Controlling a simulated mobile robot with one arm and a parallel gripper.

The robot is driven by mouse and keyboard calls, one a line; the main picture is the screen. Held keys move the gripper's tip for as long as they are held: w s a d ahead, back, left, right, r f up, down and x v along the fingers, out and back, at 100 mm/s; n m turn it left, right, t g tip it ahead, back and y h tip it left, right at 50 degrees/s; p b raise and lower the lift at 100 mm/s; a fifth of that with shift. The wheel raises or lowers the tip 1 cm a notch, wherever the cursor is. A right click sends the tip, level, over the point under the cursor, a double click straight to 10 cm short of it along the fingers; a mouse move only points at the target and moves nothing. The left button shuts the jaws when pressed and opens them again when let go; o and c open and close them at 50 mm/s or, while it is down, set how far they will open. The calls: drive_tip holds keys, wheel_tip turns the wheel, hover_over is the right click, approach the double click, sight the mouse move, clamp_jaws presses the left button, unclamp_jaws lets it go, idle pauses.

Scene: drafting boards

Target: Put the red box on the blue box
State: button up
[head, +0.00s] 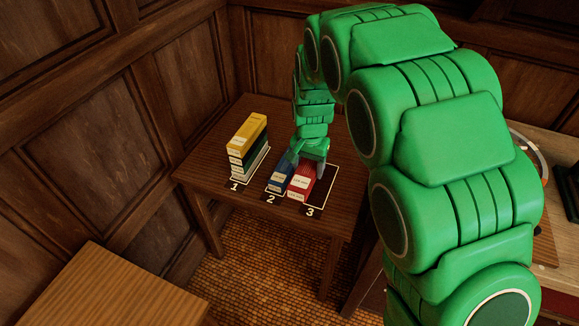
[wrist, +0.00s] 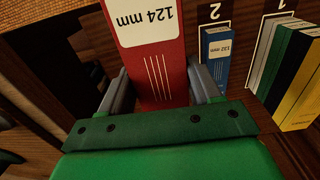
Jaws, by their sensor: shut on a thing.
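The red box (head: 303,185) has a white label and is between the fingers of my gripper (head: 309,163). In the wrist view the red box (wrist: 155,62), labelled 124 mm, fills the space between the two fingers of my gripper (wrist: 162,88). The blue box (head: 281,176) lies at the spot marked 2, just left of the red box in the head view. It also shows in the wrist view (wrist: 217,63), labelled 132 mm, to the right of the red box. I cannot tell whether the red box touches the table.
A stack of yellow (head: 248,133), green, black and white boxes stands at spot 1 on the dark table (head: 205,165). Spot 3's outline (head: 328,190) is beside the red box. A lighter wooden top (head: 95,285) is at the lower left. Panelled walls stand behind.

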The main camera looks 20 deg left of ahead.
drive_tip(key=a+r, duration=0.1)
drive_tip(key=a, duration=0.3)
hover_over(286, 165)
drive_tip(key=f, duration=0.5)
drive_tip(key=s+f, duration=0.1)
drive_tip(key=f, duration=0.2)
drive_tip(key=shift+d+f, duration=0.1)
drive_tip(key=shift+d, duration=0.1)
drive_tip(key=shift+w+a+f, duration=0.3)
drive_tip(key=shift+w+f, duration=0.2)
drive_tip(key=shift+f, duration=1.7)
drive_tip(key=shift+f, duration=0.1)
drive_tip(key=o, duration=1.2)
